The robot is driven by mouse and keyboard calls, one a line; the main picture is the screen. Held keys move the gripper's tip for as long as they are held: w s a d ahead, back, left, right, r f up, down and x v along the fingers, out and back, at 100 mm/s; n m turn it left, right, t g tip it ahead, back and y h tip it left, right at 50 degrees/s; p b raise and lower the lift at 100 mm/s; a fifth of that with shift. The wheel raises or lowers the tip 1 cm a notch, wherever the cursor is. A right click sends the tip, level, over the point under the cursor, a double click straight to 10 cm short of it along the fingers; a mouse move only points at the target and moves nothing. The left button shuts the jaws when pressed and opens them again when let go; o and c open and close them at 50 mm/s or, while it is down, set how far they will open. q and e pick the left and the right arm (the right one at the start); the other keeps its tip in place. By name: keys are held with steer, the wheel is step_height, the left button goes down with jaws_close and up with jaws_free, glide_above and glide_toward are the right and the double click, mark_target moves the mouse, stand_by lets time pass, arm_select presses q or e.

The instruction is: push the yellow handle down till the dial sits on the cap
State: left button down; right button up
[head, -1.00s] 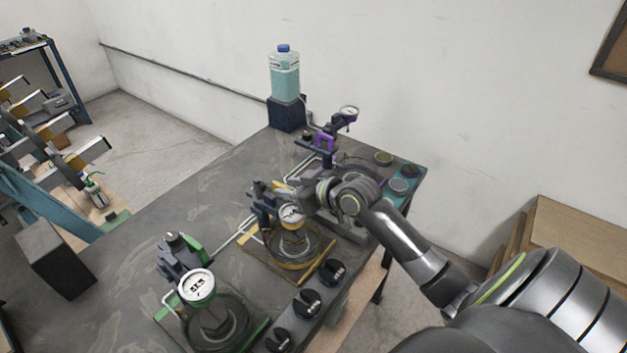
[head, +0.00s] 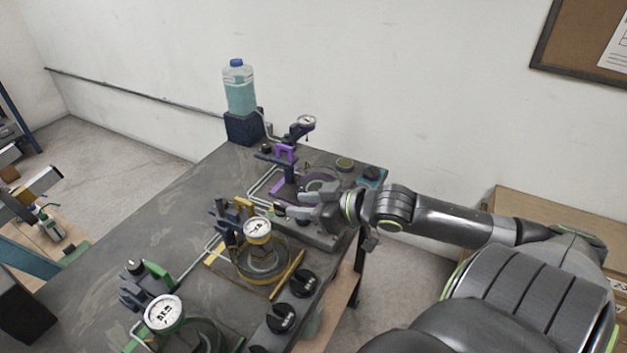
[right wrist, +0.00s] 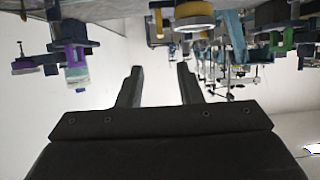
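The yellow handle (head: 243,204) stands up at the rear of the middle fixture in the head view. Its round white dial (head: 257,230) is low over the middle of the yellow-edged ring base (head: 263,266). The dial hides the cap, so I cannot tell whether they touch. My right gripper (head: 284,204) is to the right of the yellow handle, apart from it. In the right wrist view the two fingers of the right gripper (right wrist: 160,75) are spread with nothing between them. The yellow fixture also shows at the top of that view (right wrist: 194,17). My left gripper is not in view.
A green-handled fixture with its dial (head: 163,313) stands nearer, and a purple-handled one (head: 284,153) farther back with its dial (head: 304,124) raised. Black knobs (head: 281,317) line the front edge. A blue-capped bottle (head: 239,88) stands at the far corner.

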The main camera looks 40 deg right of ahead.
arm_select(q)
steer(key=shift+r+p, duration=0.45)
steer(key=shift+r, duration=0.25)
arm_select(e)
steer(key=shift+v, duration=1.15)
steer(key=s+a+f+m+g+h, duration=0.25)
steer(key=s+f+g, duration=0.25)
steer(key=s+f, duration=0.45)
steer(key=s+a+f+m+g+h, duration=0.2)
steer(key=s+a+f+g+h, duration=0.15)
steer(key=s+f, duration=0.6)
step_height(320, 180, down, 26)
steer(key=s+d+g+b, duration=0.1)
steer(key=d+g+b, duration=0.1)
arm_select(q)
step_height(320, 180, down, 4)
steer(key=shift+b, duration=1.05)
arm_select(e)
steer(key=s+a+f, duration=0.1)
steer(key=s+f, duration=1.3)
steer(key=f, duration=0.2)
steer(key=shift+s+f+g+y, duration=0.3)
steer(key=shift+s+f+g, duration=0.1)
steer(key=shift+g, duration=0.05)
